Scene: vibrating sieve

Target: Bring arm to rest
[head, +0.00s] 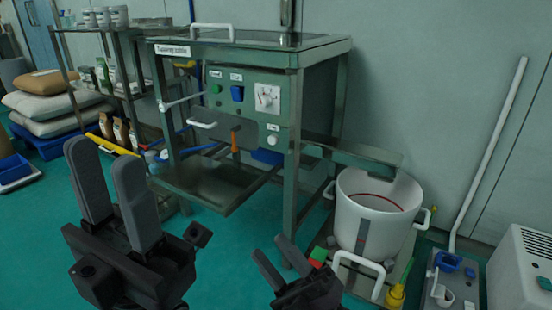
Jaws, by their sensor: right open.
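My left gripper (104,160) is large in the lower left of the head view. Its two grey fingers point up and stand apart, with nothing between them. My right gripper (270,250) is at the bottom centre, partly cut off by the frame edge. Its fingers are apart and empty, pointing up and left. Both appear in front of the steel sieve machine (320,130), which has a control panel (250,100) and a tray (215,182). I cannot see contact between either gripper and anything.
A white bucket (375,215) with a handle stands on a low platform right of my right gripper. A yellow funnel-like item (396,296) is beside it. A white box unit (520,270) is at far right. Sacks (50,105) and a shelf are at left. Green floor (40,240) is clear at left.

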